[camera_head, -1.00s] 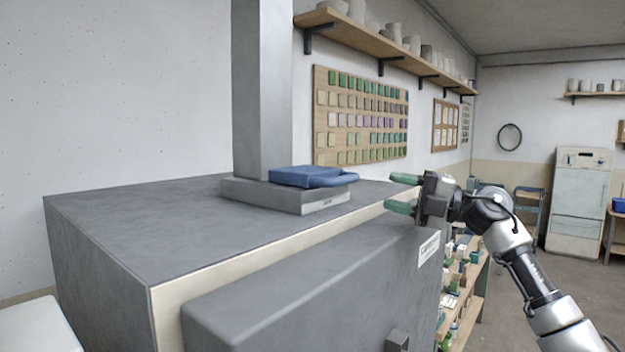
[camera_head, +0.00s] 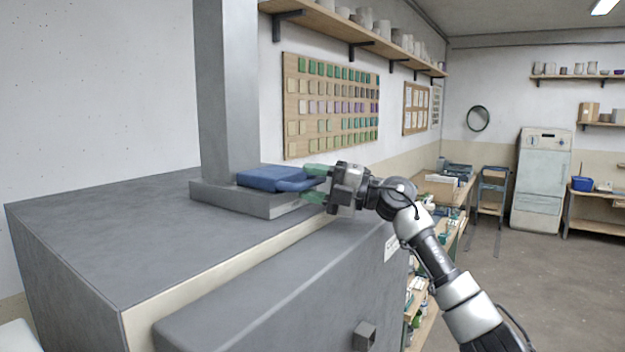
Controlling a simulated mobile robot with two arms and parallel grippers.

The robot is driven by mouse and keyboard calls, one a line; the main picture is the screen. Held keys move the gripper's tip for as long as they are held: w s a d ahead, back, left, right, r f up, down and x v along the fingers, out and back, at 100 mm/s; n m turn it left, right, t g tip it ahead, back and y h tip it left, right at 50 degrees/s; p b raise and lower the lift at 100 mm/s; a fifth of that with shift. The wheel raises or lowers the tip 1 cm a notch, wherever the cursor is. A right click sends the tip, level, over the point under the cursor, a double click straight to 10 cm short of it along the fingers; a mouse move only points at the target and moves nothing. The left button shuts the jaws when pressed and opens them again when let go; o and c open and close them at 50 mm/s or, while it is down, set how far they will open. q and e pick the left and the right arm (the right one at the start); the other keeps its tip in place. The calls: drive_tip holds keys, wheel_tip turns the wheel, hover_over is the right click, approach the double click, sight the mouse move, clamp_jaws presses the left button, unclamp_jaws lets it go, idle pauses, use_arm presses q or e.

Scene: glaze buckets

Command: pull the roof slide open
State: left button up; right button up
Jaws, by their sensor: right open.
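The roof slide is a blue plate with a looped handle (camera_head: 272,178). It lies on a grey collar (camera_head: 245,200) at the foot of the square flue, on top of the large grey kiln (camera_head: 110,225). My right gripper (camera_head: 312,184) is open at the slide's right end. Its two green fingers point left, one at the back and one nearer the front. The handle's right end is at or between the fingertips; I cannot tell if they touch. My left gripper is not in view.
A tall grey flue (camera_head: 228,90) rises behind the slide. The kiln door (camera_head: 270,290) has a small square knob (camera_head: 363,336) in front. A wooden shelf of pots and a board of glaze tiles (camera_head: 330,105) are on the wall behind. Open floor lies to the right.

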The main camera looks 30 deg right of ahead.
clamp_jaws()
drive_tip(key=shift+s+f, duration=0.1)
drive_tip(key=shift+s, duration=0.05)
drive_tip(key=s, duration=0.1)
drive_tip(key=s+d+b, duration=0.1)
drive_tip(key=s, duration=0.1)
drive_tip(key=s+d+b, duration=0.1)
drive_tip(key=s, duration=0.1)
drive_tip(key=shift+s+d, duration=0.1)
unclamp_jaws()
